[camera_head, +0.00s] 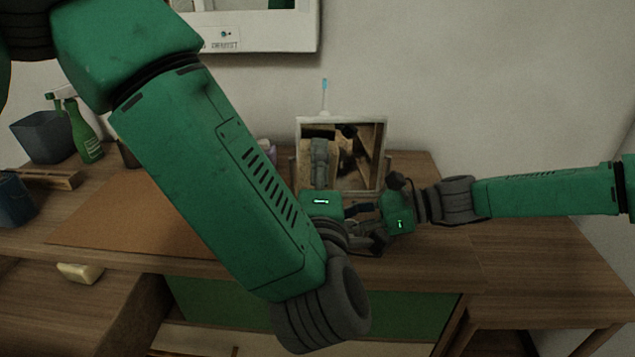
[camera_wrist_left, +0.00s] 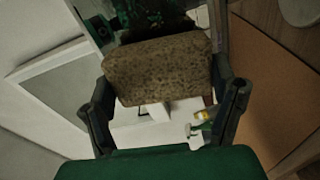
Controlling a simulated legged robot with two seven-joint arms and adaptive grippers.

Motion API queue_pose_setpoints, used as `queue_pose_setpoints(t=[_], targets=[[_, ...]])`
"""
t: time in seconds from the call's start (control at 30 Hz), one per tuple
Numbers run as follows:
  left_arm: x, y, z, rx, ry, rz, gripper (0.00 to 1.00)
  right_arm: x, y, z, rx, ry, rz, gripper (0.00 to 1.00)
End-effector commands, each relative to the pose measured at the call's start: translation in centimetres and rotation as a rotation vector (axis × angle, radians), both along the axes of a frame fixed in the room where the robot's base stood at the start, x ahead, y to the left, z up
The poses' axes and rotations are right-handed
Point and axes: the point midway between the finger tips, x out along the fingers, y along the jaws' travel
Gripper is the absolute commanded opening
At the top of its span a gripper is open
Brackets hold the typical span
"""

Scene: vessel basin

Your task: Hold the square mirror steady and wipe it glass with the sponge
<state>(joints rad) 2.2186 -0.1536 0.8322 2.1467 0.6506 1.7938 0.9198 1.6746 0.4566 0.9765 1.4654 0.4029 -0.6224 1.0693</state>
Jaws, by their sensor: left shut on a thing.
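The square mirror (camera_head: 345,155) stands near the wall on the desk, its light frame slightly tilted. Its glass reflects parts of the arms and room. My left gripper (camera_wrist_left: 165,90) is shut on a brown speckled sponge (camera_wrist_left: 158,68), with one finger on each side of it. In the head view my left gripper (camera_head: 352,210) is in front of the mirror's lower part, and the sponge is not clearly visible there. My right gripper (camera_head: 370,236) is close beside it, low in front of the mirror; its fingers are dark and overlapped, so their opening is unclear.
A pale yellow block (camera_head: 80,272) lies on the lower wooden surface at left. A green spray bottle (camera_head: 85,132) and a grey bin (camera_head: 43,136) stand at the back left. A brown mat (camera_head: 120,215) covers the desk's left part. The right desk (camera_head: 550,265) is clear.

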Motion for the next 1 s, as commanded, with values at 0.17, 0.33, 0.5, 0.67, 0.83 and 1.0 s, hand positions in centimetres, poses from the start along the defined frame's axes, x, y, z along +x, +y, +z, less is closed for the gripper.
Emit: queue_pose_setpoints(t=[0.17, 0.33, 0.5, 0.67, 0.83, 1.0], targets=[[0.02, -0.02, 0.02, 0.000, 0.000, 0.000, 0.68, 0.00, -0.02, 0.03, 0.001, 0.000, 0.000, 0.00], [0.00, -0.03, 0.02, 0.000, -0.001, -0.001, 0.68, 0.00, -0.02, 0.03, 0.001, 0.000, 0.000, 0.00], [0.01, -0.04, 0.02, 0.000, -0.001, -0.001, 0.68, 0.01, -0.03, 0.03, 0.001, 0.000, 0.000, 0.00], [0.27, -0.01, 0.01, 0.000, 0.000, 0.000, 0.68, 0.01, -0.04, 0.03, 0.001, 0.000, 0.000, 0.00], [0.60, 0.01, 0.01, 0.000, -0.001, 0.000, 0.68, 0.01, -0.04, 0.03, 0.001, 0.000, 0.000, 0.00], [0.94, 0.03, 0.02, 0.000, -0.001, -0.001, 0.68, 0.01, -0.04, 0.03, 0.001, 0.000, 0.000, 0.00]])
